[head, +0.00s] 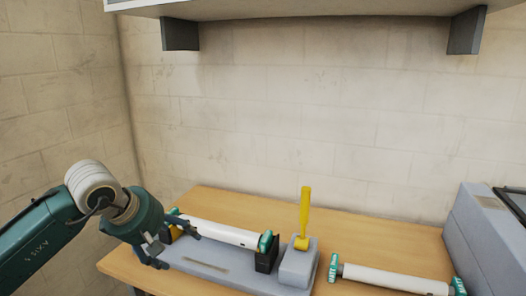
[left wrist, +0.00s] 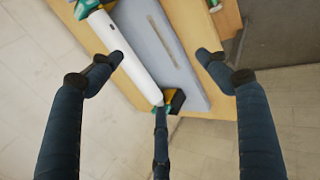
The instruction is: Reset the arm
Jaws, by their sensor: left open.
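My left gripper (head: 176,250) is open and empty in the head view, above the left end of the laminator's grey base (head: 215,269). In the left wrist view its dark fingers (left wrist: 162,72) are spread apart, with nothing between them. A white roller (head: 225,232) with teal ends lies along the back of the base; it also shows in the left wrist view (left wrist: 122,50). A yellow lever (head: 305,212) stands upright on a grey block (head: 298,265) at the base's right end. My right gripper is not in view.
A second white roller (head: 395,279) with teal ends lies on the wooden table (head: 362,240) at the right. A grey box-like unit (head: 482,235) stands at the far right. A shelf (head: 320,8) with dark brackets hangs on the wall above. The air above the table's middle is clear.

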